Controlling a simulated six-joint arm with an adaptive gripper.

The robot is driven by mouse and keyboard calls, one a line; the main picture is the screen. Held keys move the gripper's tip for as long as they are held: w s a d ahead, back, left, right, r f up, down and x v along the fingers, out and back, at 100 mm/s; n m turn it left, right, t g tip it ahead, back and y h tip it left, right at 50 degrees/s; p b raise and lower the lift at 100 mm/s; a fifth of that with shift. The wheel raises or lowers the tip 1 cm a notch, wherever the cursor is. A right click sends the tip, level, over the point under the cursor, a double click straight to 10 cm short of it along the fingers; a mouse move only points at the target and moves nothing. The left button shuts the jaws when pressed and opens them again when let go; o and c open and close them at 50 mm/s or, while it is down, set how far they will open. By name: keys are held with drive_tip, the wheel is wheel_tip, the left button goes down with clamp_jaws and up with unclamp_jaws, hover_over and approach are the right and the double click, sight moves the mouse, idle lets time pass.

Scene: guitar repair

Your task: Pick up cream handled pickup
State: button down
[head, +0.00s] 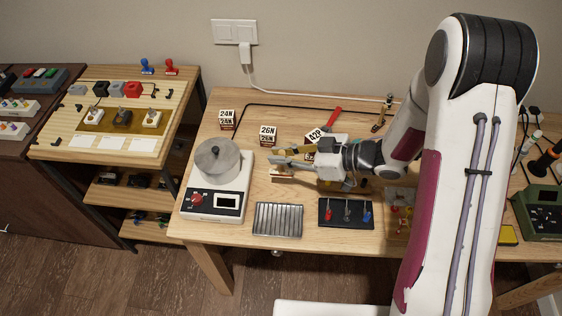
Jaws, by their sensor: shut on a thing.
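My gripper (280,157) reaches left over the middle of the wooden workbench, between the winding machine and the arm. It is shut on a small cream-topped piece with a brown base (284,176), which looks like the cream handled pickup. The fingers hide part of this piece. I cannot tell whether its base touches the bench or is just above it. Other handled pieces stand on the brown strip of the left table: a cream one (152,118), a dark one (122,117) and another pale one (97,114).
A white machine with a round metal top (216,192) stands left of my gripper. A ribbed metal tray (278,220) and a dark tray with coloured tools (333,214) lie in front. Numbered blocks (267,134) stand behind. A gap separates the bench from the left table (60,147).

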drive_tip(key=shift+r, duration=1.75)
